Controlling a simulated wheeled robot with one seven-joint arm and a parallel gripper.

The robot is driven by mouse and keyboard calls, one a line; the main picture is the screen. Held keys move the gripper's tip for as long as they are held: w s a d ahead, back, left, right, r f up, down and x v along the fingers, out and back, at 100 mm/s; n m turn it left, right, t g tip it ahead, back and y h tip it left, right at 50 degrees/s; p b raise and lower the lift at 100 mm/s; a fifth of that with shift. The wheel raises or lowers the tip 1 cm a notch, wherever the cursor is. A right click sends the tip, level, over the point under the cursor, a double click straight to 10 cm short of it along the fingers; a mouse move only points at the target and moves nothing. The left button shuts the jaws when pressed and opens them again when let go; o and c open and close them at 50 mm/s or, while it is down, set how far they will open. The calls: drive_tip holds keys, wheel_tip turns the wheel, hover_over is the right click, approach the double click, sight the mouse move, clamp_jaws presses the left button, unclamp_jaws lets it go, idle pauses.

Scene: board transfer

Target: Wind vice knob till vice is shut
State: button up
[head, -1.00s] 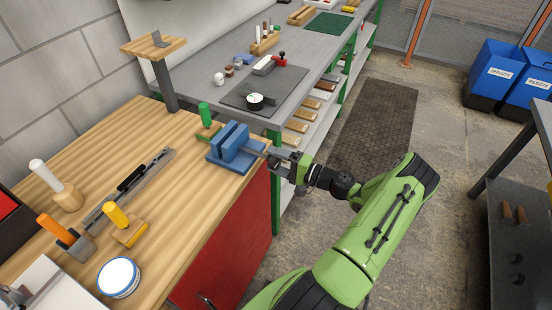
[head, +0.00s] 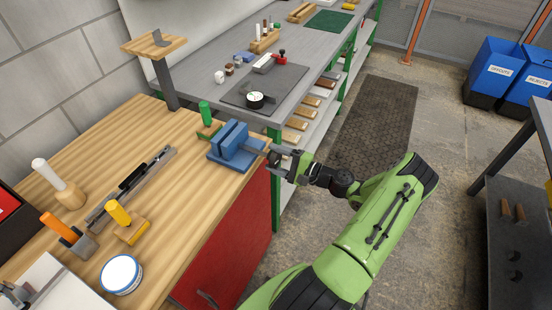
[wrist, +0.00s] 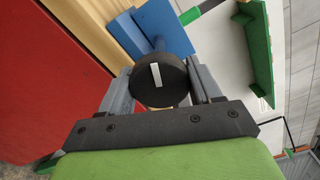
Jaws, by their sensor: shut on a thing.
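The blue vice (head: 228,158) sits at the right edge of the wooden bench, with its two upright jaws close together. A narrow gap seems to show between them. The vice knob (wrist: 158,82) is round and black with a white mark that stands nearly upright in the wrist view. My gripper (head: 271,155) is at the right side of the vice, shut on the knob, with one grey finger on each side of it. In the head view the fingers mostly hide the knob. Part of the blue vice body (wrist: 165,28) shows behind the knob in the wrist view.
A green-handled tool (head: 205,113) stands just behind the vice. A steel rail (head: 130,190), yellow-handled tool (head: 118,214) and round tin (head: 120,274) are on the bench to the left. A grey table (head: 220,93) with a dial gauge adjoins behind.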

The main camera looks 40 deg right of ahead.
drive_tip(key=o, duration=1.1)
drive_tip(key=shift+c, duration=0.2)
drive_tip(key=v, duration=1.5)
drive_tip(key=shift+s, duration=0.4)
drive_tip(key=shift+d, duration=0.15)
